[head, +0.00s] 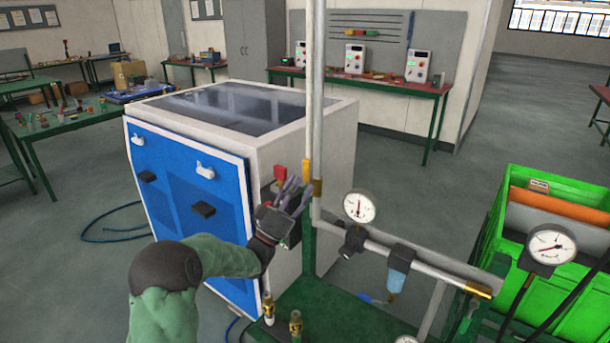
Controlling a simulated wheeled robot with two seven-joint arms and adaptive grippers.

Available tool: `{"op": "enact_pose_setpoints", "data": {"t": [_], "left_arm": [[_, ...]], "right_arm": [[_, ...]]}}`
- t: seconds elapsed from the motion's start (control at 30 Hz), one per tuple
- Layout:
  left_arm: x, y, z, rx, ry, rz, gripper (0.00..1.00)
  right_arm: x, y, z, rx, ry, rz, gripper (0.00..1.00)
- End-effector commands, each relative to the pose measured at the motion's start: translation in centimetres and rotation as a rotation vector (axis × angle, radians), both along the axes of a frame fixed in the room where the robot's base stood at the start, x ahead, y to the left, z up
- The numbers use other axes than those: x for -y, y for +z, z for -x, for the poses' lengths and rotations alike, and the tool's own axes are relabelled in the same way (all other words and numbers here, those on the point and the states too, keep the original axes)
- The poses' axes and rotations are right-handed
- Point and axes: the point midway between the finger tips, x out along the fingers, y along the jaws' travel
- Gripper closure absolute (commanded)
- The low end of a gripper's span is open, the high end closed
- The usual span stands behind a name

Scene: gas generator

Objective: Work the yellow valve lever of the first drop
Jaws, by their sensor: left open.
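A narrow yellow lever (307,170) stands upright against the vertical grey pipe (317,100), just above a brass-coloured fitting (317,187). My left gripper (293,193) is open, its grey fingers pointing up and right. The fingers are just left of the pipe and slightly below the lever, close to it in the picture. I cannot tell whether they touch it. Nothing shows between the fingers. The gripper hides part of a dark box with a red part (280,173) on the white and blue cabinet (190,200). My right gripper is not in view.
A pressure gauge (359,206) and a blue-bowled filter (400,262) sit on the sloping pipe to the right. Another gauge (552,246) stands before a green crate (505,215). Brass fittings (296,323) stand near the bottom. Open floor lies behind the pipe.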

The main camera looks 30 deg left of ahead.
Motion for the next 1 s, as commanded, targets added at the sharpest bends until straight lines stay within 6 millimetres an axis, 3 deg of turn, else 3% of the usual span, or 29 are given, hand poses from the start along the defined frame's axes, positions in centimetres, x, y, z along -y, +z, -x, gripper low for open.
{"op": "enact_pose_setpoints", "data": {"t": [0.2,0.4,1.0], "left_arm": [[-0.7,-3.0,2.9,-0.002,0.001,0.003,0.49],[-1.0,-4.5,4.3,-0.001,0.001,0.002,0.49],[-1.0,-4.8,4.7,0.000,-0.001,0.001,0.49]], "right_arm": [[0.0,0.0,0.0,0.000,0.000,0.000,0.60],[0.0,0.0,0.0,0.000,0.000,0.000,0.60],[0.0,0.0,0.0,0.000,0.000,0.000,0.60]]}}
